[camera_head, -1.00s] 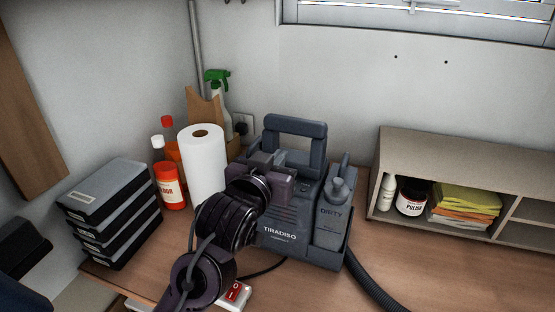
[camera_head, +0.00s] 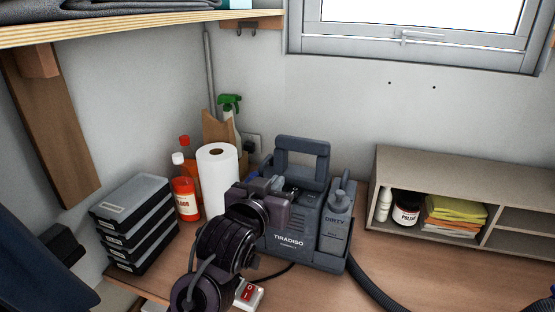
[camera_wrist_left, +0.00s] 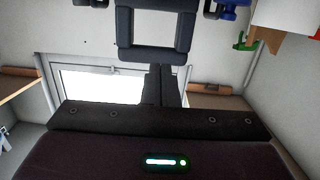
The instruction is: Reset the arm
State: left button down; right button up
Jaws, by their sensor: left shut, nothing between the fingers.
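My left arm (camera_head: 223,248) rises from the bottom of the head view in front of the grey TIRADISO machine (camera_head: 290,240). My left gripper (camera_head: 283,186) overlaps the machine's left side in that view; its fingertips are hard to make out there. In the left wrist view the two dark fingers (camera_wrist_left: 160,84) lie together, shut with nothing between them. The machine's handle (camera_wrist_left: 154,22) shows just beyond the fingertips in that upside-down view; I cannot tell any contact. My right gripper is not in view.
Left of the machine stand a paper roll (camera_head: 217,180), red bottles (camera_head: 186,199) and stacked black cases (camera_head: 135,222). A hose (camera_head: 372,286) runs right. A cubby shelf (camera_head: 425,168) stands behind; an upper shelf (camera_head: 120,24) overhangs the left. Bare bench (camera_head: 440,275) lies right.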

pick_arm(q)
jog(key=s+a+f+n+g+y, duration=0.1)
jog(key=s+a+f+g+y, duration=0.15)
jog(key=s+a+f, duration=0.45)
jog(key=s+a+f+n+g+y, duration=0.1)
jog(key=s+a+f+g, duration=0.2)
jog(key=f, duration=0.7)
jog(key=s+a+f+g+y, duration=0.1)
jog(key=s+a+f+g, duration=0.2)
jog(key=s+a+f, duration=0.4)
jog(key=s+a+f+g+y, duration=0.15)
jog(key=s+f+g, duration=0.25)
jog(key=s, duration=0.6)
notch_tip(320, 180, down, 33)
jog(key=b, duration=0.7)
jog(key=s+a+f+g+b, duration=0.1)
jog(key=s+a+f+b, duration=0.1)
jog(key=s+f, duration=0.8)
jog(key=s+a+f+g+b, duration=0.1)
jog(key=s+f+b, duration=0.3)
jog(key=s+f, duration=0.7)
notch_tip(320, 180, down, 6)
jog(key=shift+a+f, duration=0.2)
jog(key=shift+a, duration=0.25)
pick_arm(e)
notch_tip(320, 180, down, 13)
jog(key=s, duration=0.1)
